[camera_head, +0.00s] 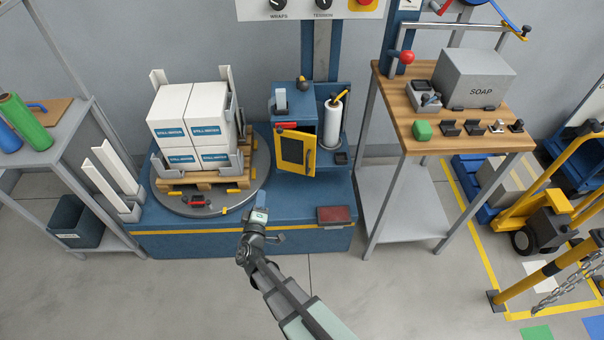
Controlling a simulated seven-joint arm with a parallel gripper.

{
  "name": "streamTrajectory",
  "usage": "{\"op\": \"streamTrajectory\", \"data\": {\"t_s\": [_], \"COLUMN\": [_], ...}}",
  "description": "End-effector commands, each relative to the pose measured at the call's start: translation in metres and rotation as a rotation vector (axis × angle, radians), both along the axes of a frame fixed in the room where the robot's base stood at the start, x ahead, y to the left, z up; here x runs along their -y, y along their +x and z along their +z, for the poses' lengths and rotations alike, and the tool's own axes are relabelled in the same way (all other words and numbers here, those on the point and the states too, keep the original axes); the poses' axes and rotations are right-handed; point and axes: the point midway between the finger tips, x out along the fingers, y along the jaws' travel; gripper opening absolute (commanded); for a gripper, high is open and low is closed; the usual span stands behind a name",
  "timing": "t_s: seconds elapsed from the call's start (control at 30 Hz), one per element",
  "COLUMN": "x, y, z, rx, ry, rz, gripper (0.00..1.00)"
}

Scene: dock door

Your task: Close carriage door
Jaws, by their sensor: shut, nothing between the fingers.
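My gripper (261,200) is shut and empty. In the picture it lies below and left of the door, over the front of the blue machine base (295,230), apart from the door.
A turntable (212,200) with a pallet of white boxes (195,120) is at left. A film roll (332,122) stands right of the carriage. A wooden-topped workbench (455,125) is further right. A dark red pedal (336,215) sits on the base front.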

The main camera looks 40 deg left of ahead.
Motion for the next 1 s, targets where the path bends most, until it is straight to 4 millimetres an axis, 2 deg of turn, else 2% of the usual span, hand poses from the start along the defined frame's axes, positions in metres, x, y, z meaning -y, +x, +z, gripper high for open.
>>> {"op": "streamTrajectory", "data": {"t_s": [0.27,0.5,0.7,1.0], "x": [0.012,0.041,0.056,0.055], "y": [0.020,0.035,0.039,0.045], "z": [-0.009,-0.015,-0.012,-0.012], "rx": [-0.219,-0.409,-0.495,-0.540], "ry": [0.309,0.703,0.978,1.093], "rz": [-0.173,-0.347,-0.399,-0.391], "gripper": [0.00,0.00,0.00,0.00]}}
